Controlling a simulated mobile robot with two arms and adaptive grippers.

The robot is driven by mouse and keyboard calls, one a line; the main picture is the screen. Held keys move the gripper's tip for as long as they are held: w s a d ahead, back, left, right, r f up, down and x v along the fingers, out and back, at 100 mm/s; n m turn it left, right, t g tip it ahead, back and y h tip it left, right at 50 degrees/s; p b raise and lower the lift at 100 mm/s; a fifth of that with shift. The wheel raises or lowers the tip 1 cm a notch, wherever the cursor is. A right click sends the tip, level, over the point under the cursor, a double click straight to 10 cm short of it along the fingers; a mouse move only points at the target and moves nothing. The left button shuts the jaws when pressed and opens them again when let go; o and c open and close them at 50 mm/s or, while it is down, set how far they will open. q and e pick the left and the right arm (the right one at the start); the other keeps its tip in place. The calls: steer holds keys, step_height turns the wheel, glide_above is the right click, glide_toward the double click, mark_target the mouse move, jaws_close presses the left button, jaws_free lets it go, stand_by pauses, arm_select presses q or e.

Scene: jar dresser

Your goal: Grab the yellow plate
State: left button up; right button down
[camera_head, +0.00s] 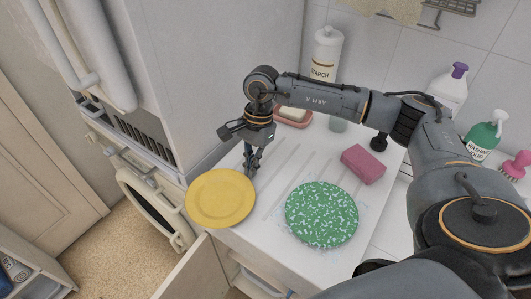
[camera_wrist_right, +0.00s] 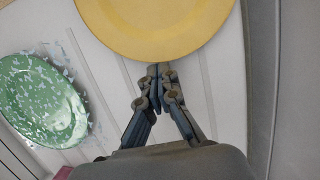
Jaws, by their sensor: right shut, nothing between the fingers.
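The yellow plate (camera_head: 221,198) lies at the left front of the white counter, with its front edge reaching the counter's edge. It also shows at the top of the right wrist view (camera_wrist_right: 155,25). My right gripper (camera_head: 250,172) points down just behind the plate's upper right rim. In the right wrist view its fingertips (camera_wrist_right: 158,70) are together with nothing between them, close to the plate's rim. I cannot tell whether they touch it. My left gripper is not in view.
A green speckled plate (camera_head: 321,214) lies to the right on the counter (camera_head: 285,170). A pink sponge (camera_head: 363,164), a soap dish (camera_head: 293,117) and several bottles, including a starch bottle (camera_head: 326,54), stand behind. A fridge (camera_head: 215,70) rises at the left. An open drawer (camera_head: 262,275) is below.

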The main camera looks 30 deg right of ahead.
steer(key=shift+s+a, duration=0.35)
steer(key=shift+a, duration=0.55)
